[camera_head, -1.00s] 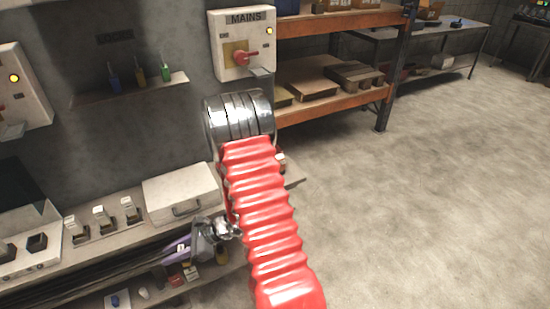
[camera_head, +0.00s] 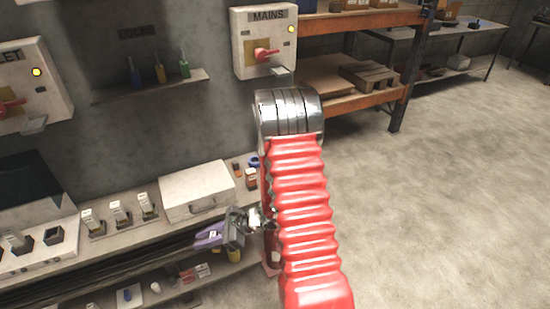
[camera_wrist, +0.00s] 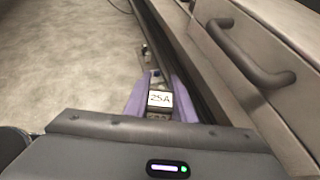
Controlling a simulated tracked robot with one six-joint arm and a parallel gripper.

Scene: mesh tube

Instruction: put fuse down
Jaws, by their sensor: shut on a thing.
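My gripper (camera_head: 208,236) has purple fingers and is in front of the upper bench's edge, below the white case. In the wrist view the purple fingers (camera_wrist: 153,97) are shut on a fuse (camera_wrist: 159,99) with a white label reading 25A. I cannot make out this held fuse in the head view. Several similar small white-topped pieces, among them one in the middle (camera_head: 120,212), stand in a row on the bench (camera_head: 160,230), left of the case.
A white case (camera_head: 197,188) with a dark handle (camera_wrist: 250,55) stands on the bench close to my gripper. A white unit with dark sockets (camera_head: 54,236) is at the left. A lower shelf holds small items. MAINS box (camera_head: 264,42) is on the wall. Floor at right is clear.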

